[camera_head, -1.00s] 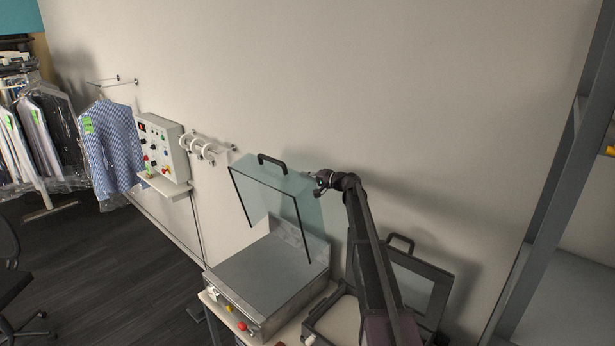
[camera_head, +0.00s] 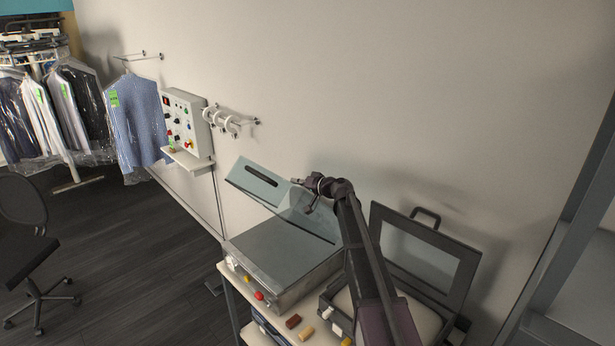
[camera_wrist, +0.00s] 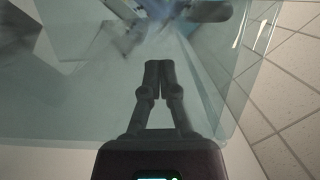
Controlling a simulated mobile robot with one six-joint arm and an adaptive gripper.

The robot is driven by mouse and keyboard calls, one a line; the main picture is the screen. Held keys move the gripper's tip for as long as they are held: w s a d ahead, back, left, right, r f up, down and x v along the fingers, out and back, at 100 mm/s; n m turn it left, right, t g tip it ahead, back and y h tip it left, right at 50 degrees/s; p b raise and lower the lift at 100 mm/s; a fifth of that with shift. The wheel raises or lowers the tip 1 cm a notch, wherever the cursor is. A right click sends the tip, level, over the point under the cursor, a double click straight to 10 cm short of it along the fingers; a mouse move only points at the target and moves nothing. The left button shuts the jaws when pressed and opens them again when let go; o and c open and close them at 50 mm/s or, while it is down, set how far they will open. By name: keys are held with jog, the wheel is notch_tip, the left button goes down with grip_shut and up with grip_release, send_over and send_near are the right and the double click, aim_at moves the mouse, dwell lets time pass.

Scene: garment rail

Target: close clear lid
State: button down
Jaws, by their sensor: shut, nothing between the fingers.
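The clear lid (camera_head: 252,187) is a tinted see-through pane with a dark handle (camera_head: 262,176). It stands partly open, tilted over the flat grey bed of the machine (camera_head: 275,250). My gripper (camera_head: 308,200) is at the lid's right side in the head view. Its fingers (camera_wrist: 159,78) are shut together and empty in the wrist view, with the clear pane (camera_wrist: 80,95) filling much of the view around them. I cannot tell exactly where they touch the pane.
A second, dark-framed lid (camera_head: 460,285) stands open to the right, above a pale pad, partly behind my arm. Red and tan blocks (camera_head: 293,321) lie on the front shelf. A control box (camera_head: 187,125) and a rail with white rings (camera_head: 228,121) are on the wall at left.

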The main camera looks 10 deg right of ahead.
jog(key=s+a+f+n+b, duration=0.2)
jog(key=a+f+b, duration=0.1)
jog(key=f+b, duration=0.4)
jog(key=s+a+f+n+h+b, duration=0.1)
jog(key=s+a+f+n+b, duration=0.1)
jog(key=f+b, duration=0.6)
jog(key=s+a+f+n+t+h+b, duration=0.1)
jog(key=s+a+f+n+b, duration=0.1)
jog(key=f+b, duration=0.6)
notch_tip(320, 180, down, 2)
jog(key=shift+s+a+f, duration=0.1)
jog(key=shift+s+a, duration=0.35)
jog(key=shift+a, duration=0.75)
jog(key=shift+s, duration=0.2)
